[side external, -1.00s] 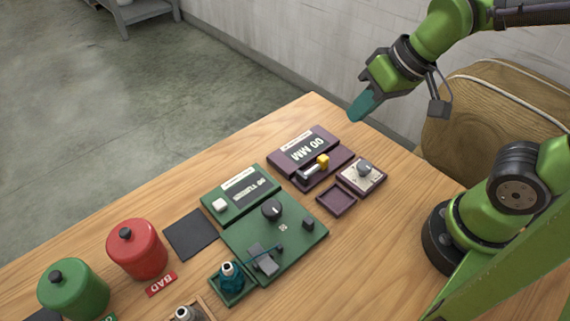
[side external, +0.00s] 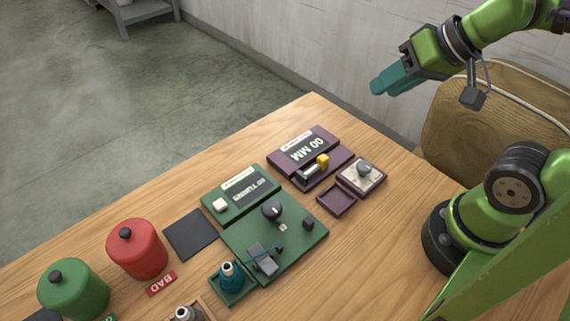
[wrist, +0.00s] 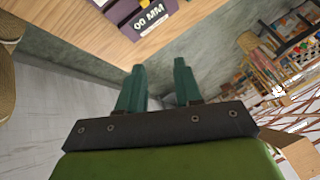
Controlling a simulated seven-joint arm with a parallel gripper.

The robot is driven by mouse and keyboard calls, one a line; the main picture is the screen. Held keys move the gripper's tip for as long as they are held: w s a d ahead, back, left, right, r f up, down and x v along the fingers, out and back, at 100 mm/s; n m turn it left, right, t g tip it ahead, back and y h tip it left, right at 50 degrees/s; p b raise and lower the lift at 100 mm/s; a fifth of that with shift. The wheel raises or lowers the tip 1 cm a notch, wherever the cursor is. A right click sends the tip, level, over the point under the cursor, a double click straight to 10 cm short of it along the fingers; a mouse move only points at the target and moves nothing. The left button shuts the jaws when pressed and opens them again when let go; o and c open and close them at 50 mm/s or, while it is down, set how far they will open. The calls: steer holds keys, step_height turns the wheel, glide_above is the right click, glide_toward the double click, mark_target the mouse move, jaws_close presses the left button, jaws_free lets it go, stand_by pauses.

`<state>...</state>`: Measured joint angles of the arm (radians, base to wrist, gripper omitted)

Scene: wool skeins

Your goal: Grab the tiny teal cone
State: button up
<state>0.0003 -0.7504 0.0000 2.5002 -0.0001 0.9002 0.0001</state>
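The small teal cone (side external: 231,275) stands in a green square tray (side external: 238,293) at the front of the table, its pale tip up. A teal thread appears to run from it to the green device beside it. My gripper (side external: 381,87) is high above the back right of the table, far from the cone. In the wrist view its two teal fingers (wrist: 159,82) stand apart with nothing between them. The cone is not in the wrist view.
A green device (side external: 290,245) with knobs fills the middle. A purple device (side external: 310,155) reading "00 MM" is behind it. Red (side external: 137,250) and green (side external: 72,291) lidded jars stand left. A dark mat (side external: 191,234) lies flat. Bare wood is free at right.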

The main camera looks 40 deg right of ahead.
steer(key=o, duration=0.6)
steer(key=shift+a, duration=0.1)
steer(key=n+g, duration=0.8)
steer(key=n, duration=1.6)
glide_toward(227, 266)
steer(key=shift+t+h, duration=0.3)
steer(key=f, duration=0.2)
steer(key=a+f, duration=0.1)
steer(key=f, duration=0.1)
steer(key=s+f, duration=0.1)
steer(key=f, duration=0.1)
steer(key=shift+s+a+f, duration=0.1)
steer(key=shift+a+f, duration=0.1)
steer(key=shift+w+a+f, duration=0.15)
steer(key=shift+f, duration=1.25)
steer(key=shift+w+a+f, duration=0.1)
steer(key=shift+f, duration=1.25)
